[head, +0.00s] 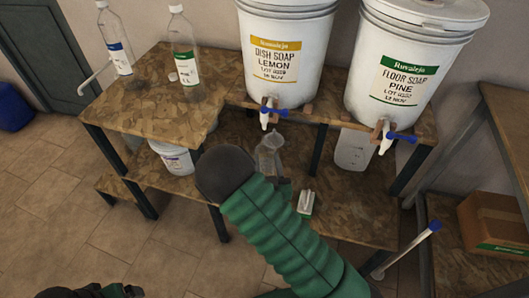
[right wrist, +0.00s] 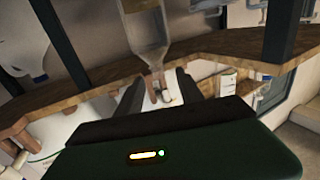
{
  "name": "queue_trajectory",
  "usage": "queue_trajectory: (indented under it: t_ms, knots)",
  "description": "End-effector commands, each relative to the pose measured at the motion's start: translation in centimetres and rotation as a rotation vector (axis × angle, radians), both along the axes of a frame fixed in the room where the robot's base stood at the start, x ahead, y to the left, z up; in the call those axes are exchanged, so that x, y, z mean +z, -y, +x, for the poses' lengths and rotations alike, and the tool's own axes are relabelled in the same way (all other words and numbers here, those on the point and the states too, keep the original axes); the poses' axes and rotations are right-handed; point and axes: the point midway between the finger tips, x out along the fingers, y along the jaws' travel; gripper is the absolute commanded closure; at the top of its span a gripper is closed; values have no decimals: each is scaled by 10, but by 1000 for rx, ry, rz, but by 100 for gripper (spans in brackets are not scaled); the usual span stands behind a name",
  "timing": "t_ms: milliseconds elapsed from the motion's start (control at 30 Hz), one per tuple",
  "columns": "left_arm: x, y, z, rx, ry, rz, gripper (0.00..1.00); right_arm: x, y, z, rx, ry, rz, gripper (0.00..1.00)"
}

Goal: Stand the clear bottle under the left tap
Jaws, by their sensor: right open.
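The clear bottle (head: 268,152) stands upright on the lower shelf, below the left tap (head: 266,114) of the lemon dish soap drum (head: 285,50). My right gripper (head: 283,184) is beside the bottle at its near side, partly hidden by my wrist. In the right wrist view, which is upside down, the bottle (right wrist: 147,38) has its neck towards the open fingers (right wrist: 158,84), and the tap shows beyond. The fingers look apart from the bottle, though contact is hard to judge. My left gripper's fingers do not show.
A pine floor soap drum (head: 408,50) with its tap (head: 385,140) stands at right. A translucent jug (head: 354,150), a small box (head: 306,203) and a white tub (head: 172,158) are below the bench top. Two labelled bottles (head: 120,55) (head: 186,65) stand at upper left.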

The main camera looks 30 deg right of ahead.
Motion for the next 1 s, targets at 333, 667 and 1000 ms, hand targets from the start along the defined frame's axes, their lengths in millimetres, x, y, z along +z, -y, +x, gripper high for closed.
queue_trajectory:
  t_ms: [333, 667, 1000]
  knots:
    - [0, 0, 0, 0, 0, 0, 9, -56, -65, -12, 101, -606, 410, 56]
    - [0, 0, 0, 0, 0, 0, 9, -24, -118, -132, 389, -1259, 325, 56]
    - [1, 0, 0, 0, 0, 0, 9, -20, -117, -144, 398, -1311, 309, 56]
